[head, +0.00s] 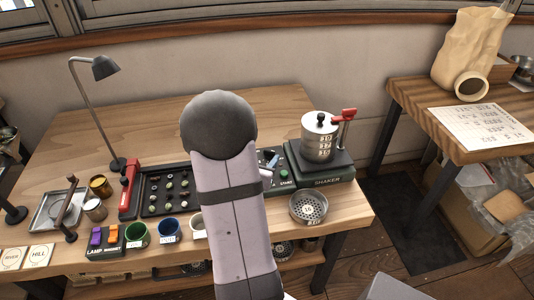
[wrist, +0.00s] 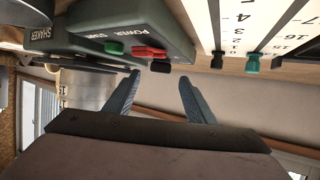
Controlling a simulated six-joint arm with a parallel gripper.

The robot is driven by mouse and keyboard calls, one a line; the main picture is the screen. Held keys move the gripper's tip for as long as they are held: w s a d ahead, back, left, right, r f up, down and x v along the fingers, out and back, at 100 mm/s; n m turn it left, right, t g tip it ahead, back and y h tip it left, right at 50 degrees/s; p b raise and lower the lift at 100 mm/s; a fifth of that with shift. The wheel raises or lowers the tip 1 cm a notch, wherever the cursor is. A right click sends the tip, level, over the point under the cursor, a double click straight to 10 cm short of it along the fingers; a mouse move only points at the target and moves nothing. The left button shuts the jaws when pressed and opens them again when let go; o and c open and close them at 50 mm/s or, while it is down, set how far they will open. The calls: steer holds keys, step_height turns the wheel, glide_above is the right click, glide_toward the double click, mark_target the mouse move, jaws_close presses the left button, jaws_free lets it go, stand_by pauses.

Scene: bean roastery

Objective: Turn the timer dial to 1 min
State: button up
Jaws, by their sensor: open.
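My gripper (wrist: 158,83) shows in the wrist view with its two dark fingers apart and nothing between them. In the head view my own arm hides it. Beyond the fingertips is a grey-green control box (wrist: 130,30) marked SHAKER, POWER and START. It carries a green button (wrist: 114,49) and a red switch (wrist: 148,53). To its right, white numbered scales (wrist: 240,25) have a black knob (wrist: 217,60) and a teal knob (wrist: 252,63) at their ends. I cannot tell which part is the timer dial. The fingers appear apart from all of these.
A round sieve (head: 308,207) sits in front. A tray of beans (head: 165,190), cups (head: 167,229) and a lamp (head: 104,68) stand left. The bench's back is clear.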

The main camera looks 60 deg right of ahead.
mark_target(268, 152)
steer(key=shift+x, duration=2.25)
steer(key=shift+w, duration=0.1)
steer(key=shift+c, duration=0.6)
steer(key=c, duration=0.9)
